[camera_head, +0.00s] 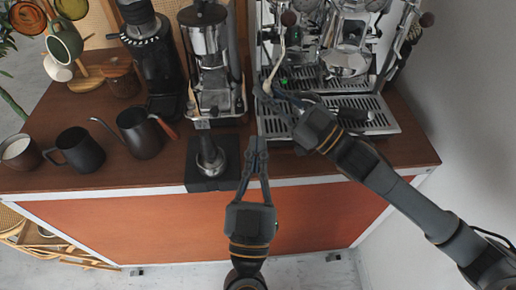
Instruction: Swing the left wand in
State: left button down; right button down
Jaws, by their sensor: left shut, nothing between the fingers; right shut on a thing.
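The espresso machine (318,60) stands at the back right of the cart. Its left wand (282,50) is a thin pale curved tube hanging from the left of the machine front. My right gripper (268,92) reaches in from the right and is shut at the wand's lower end, over the left side of the drip tray (362,117). The fingers hide the wand's tip. My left gripper (258,143) is shut and empty, pointing up at the counter's front edge, below the drip tray and apart from the wand.
A tamper on a black stand (213,165) is just left of my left gripper. A grinder (207,60), a kettle (140,133) and dark mugs (76,152) stand further left. The counter's right end is clear.

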jog(key=shift+r, duration=0.2)
pick_arm(q)
jog(key=w+d+r, duration=0.2)
jog(key=w, duration=0.7)
jog(key=shift+w, duration=0.4)
jog(key=shift+f, duration=0.1)
